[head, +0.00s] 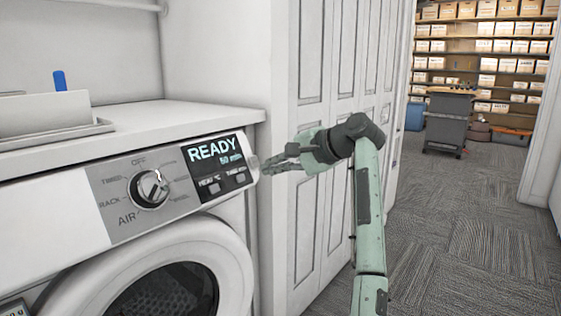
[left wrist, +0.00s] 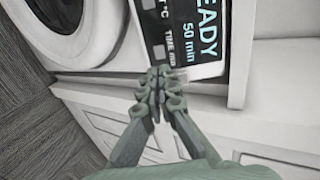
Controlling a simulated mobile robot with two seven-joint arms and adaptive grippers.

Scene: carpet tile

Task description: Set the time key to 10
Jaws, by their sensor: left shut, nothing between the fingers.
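The dryer's control panel (head: 178,181) has a dark display (head: 217,160) reading "READY" and "50 min". Beneath this text are a heat key (head: 213,188) and, to its right, a time key (head: 240,178). In the left wrist view the display (left wrist: 205,35) appears turned sideways, with "50 min" and the "TIME min" label legible. My left gripper (head: 268,166) is shut and empty, just right of the panel's right end. In the left wrist view its fingertips (left wrist: 158,84) are close to the time-key end; contact cannot be told. My right gripper is out of view.
A round dial (head: 149,188) sits left of the display, above the dryer's round door (head: 165,285). A tray (head: 60,135) with a white box stands on the countertop. White panelled doors (head: 335,90) are behind my left arm. Open carpet lies to the right.

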